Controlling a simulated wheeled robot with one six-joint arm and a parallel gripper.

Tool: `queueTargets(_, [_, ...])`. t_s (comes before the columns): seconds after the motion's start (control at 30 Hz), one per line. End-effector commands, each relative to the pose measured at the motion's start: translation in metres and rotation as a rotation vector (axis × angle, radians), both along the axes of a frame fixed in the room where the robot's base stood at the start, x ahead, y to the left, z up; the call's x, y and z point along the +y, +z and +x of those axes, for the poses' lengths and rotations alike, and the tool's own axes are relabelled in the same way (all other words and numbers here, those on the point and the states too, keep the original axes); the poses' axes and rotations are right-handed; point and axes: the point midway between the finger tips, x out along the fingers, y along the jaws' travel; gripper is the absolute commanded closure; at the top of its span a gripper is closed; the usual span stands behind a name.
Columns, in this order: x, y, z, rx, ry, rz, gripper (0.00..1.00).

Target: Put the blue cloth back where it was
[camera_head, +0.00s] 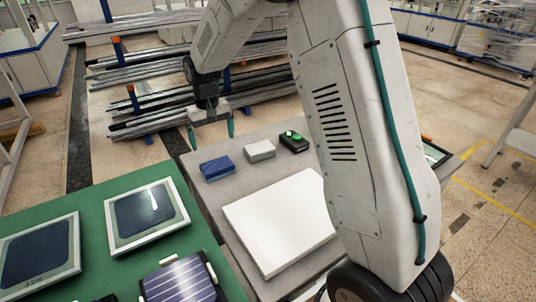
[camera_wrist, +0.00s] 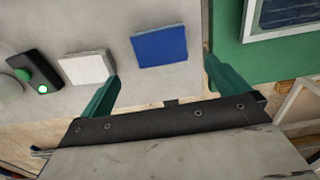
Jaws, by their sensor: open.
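The blue cloth (camera_head: 217,168) is a small folded pad lying flat on the grey table, near its far left corner. It also shows in the wrist view (camera_wrist: 159,46), ahead of the fingertips and between their lines. My gripper (camera_head: 211,136) has two green fingers spread apart with nothing between them. In the head view it hangs beyond and above the cloth, not touching it. In the wrist view the open fingers (camera_wrist: 157,68) are seen from above, with the cloth apart from both.
A white cloth (camera_head: 259,151) lies beside the blue one, then a black box with a green button (camera_head: 293,141). A large white slab (camera_head: 281,221) covers the table's front. A green table (camera_head: 96,215) with framed panels (camera_head: 146,215) stands at left; metal profiles are racked behind.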

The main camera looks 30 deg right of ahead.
Motion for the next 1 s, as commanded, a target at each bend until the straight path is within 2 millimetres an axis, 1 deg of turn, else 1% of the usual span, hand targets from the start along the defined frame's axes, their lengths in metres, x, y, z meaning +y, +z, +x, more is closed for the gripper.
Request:
queueTargets(0.07, [-0.001,0.012,-0.008,-0.006,0.0,0.0,0.0])
queueTargets(0.17, [-0.005,0.04,-0.031,-0.018,-0.001,0.001,0.0])
queueTargets(0.2, [-0.007,0.055,-0.045,-0.024,-0.002,0.001,0.0])
queueTargets(0.27, [-0.01,0.076,-0.069,-0.031,-0.002,0.001,0.0])
queueTargets(0.3, [-0.012,0.09,-0.087,-0.037,-0.002,0.001,0.0])
queueTargets(0.37, [-0.014,0.108,-0.114,-0.044,-0.002,0.001,0.0])
queueTargets(0.4, [-0.016,0.118,-0.133,-0.049,-0.002,0.001,0.0])
queueTargets(0.47, [-0.018,0.132,-0.161,-0.056,-0.002,0.001,0.0])
queueTargets(0.5, [-0.02,0.139,-0.18,-0.06,-0.002,0.0,0.0])
queueTargets(0.53, [-0.021,0.144,-0.194,-0.065,-0.001,0.0,0.0])
queueTargets(0.57, [-0.022,0.149,-0.208,-0.068,-0.001,0.0,0.0])
queueTargets(0.6, [-0.023,0.153,-0.227,-0.072,-0.001,0.0,0.0])
queueTargets(0.67, [-0.025,0.158,-0.256,-0.08,-0.002,0.0,0.0])
queueTargets(0.7, [-0.026,0.16,-0.275,-0.086,-0.002,-0.001,0.0])
queueTargets(0.77, [-0.027,0.161,-0.302,-0.092,-0.002,-0.001,0.0])
queueTargets(0.8, [-0.028,0.16,-0.318,-0.098,-0.003,-0.001,0.0])
queueTargets(0.9, [-0.03,0.156,-0.353,-0.106,-0.003,-0.002,0.0])
queueTargets(1.0, [-0.031,0.15,-0.377,-0.111,-0.003,-0.002,0.0])
